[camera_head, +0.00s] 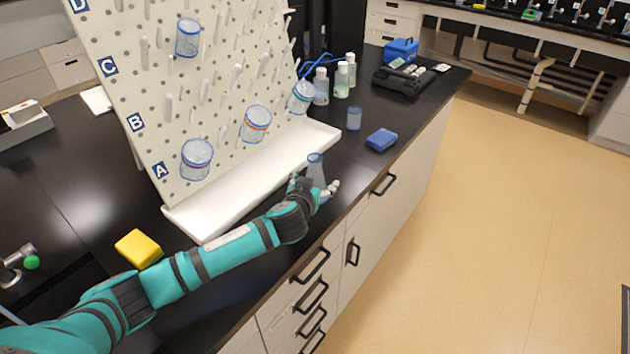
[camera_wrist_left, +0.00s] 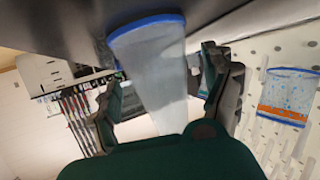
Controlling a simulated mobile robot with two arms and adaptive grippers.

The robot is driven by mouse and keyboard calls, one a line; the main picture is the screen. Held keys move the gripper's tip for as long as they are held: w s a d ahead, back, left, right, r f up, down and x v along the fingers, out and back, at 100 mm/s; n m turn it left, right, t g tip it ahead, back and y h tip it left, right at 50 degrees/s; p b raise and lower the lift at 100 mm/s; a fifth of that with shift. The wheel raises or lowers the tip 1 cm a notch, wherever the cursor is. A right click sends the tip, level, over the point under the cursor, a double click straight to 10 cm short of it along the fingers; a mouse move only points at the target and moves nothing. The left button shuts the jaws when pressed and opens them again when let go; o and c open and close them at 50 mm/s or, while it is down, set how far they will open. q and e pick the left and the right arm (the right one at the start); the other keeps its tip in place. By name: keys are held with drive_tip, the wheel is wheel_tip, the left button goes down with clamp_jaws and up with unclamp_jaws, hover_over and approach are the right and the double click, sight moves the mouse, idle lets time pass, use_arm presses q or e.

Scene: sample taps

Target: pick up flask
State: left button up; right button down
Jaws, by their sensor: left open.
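A clear flask with a blue rim (camera_head: 316,168) stands on the black bench near its front edge, beside the white tray of the pegboard. My left gripper (camera_head: 318,187) is at the flask, with a finger showing on each side of it. In the left wrist view the flask (camera_wrist_left: 152,65) fills the space between the two open fingers of my left gripper (camera_wrist_left: 165,85). I cannot tell whether either finger touches it. The wrist and fingers hide part of the flask's lower body in the head view. My right gripper does not show.
The pegboard (camera_head: 215,95) holds several beakers above its white tray (camera_head: 250,183). A small beaker (camera_head: 354,118), a blue block (camera_head: 381,139) and several bottles (camera_head: 341,80) stand farther along the bench. A yellow sponge (camera_head: 138,248) lies behind my left arm.

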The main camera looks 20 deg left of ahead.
sight(313, 173)
use_arm(q)
drive_tip(key=shift+w+f, duration=0.1)
drive_tip(key=shift+w, duration=0.2)
drive_tip(key=shift+c, duration=0.3)
drive_tip(key=c, duration=1.2)
drive_tip(key=shift+r+p, duration=0.35)
drive_tip(key=shift+r, duration=0.1)
drive_tip(key=shift+c, duration=0.2)
wheel_tip(313, 173, up, 3)
drive_tip(key=p, duration=0.2)
drive_tip(key=shift+p, duration=0.3)
drive_tip(key=s+d+r+p, duration=0.1)
drive_tip(key=s+d+p, duration=0.2)
drive_tip(key=s+d, duration=0.4)
drive_tip(key=shift+s, duration=3.75)
drive_tip(key=shift+r, duration=0.1)
